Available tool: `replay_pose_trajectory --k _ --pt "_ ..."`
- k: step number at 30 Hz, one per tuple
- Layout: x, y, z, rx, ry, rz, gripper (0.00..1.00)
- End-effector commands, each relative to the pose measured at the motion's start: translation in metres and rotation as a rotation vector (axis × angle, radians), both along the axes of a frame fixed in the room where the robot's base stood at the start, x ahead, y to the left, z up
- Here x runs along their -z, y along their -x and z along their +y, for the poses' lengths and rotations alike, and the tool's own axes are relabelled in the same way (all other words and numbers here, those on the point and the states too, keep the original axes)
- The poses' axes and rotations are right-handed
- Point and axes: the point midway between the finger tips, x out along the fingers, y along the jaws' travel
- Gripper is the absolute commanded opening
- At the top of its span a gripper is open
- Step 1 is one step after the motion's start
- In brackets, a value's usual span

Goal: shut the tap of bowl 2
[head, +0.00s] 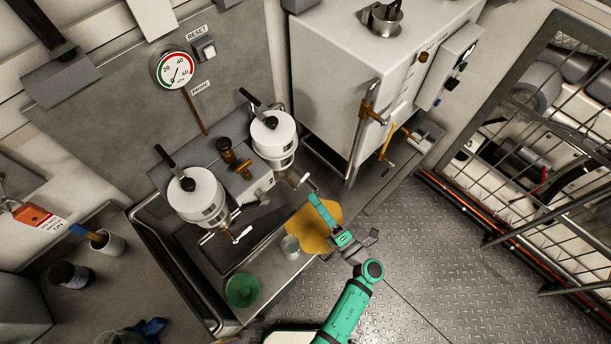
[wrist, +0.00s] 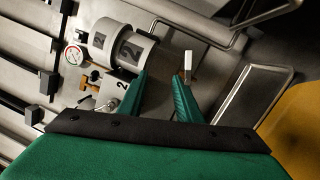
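Bowl 2 (head: 272,138) is the right-hand of two white lidded cylinders on the grey unit in the head view. In the wrist view bowl 2 (wrist: 136,48) carries a dark "2". Its tap (head: 300,182) sticks out low on the front, with a pale handle. In the wrist view a white tap handle (wrist: 188,60) stands just beyond my right fingertip, with a brown part below it. My gripper (head: 316,200) is just in front of this tap. In the wrist view my gripper (wrist: 161,77) has its two green fingers apart, with nothing held between them. I cannot tell whether they touch the handle.
The other white bowl (head: 195,195) stands to the left with its own tap. A yellow-brown patch (head: 325,232), a clear cup (head: 290,246) and a green bowl (head: 243,290) lie below. A white cabinet (head: 335,75) with copper pipework stands close on the right.

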Motion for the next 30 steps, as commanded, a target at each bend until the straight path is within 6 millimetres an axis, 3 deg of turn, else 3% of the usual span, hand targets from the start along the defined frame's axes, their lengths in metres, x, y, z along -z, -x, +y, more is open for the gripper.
replay_pose_trajectory --k 1,6,12,17,30 --pt "0.006 -0.011 -0.011 -0.019 0.051 -0.007 0.31" --pt "0.025 -0.029 -0.032 -0.09 0.182 -0.005 0.31" --pt "0.033 -0.036 -0.039 -0.127 0.235 0.0 0.31" --pt "0.033 -0.047 -0.028 -0.131 0.237 0.0 0.31" --pt "0.033 -0.098 0.023 -0.129 0.235 -0.001 0.31"
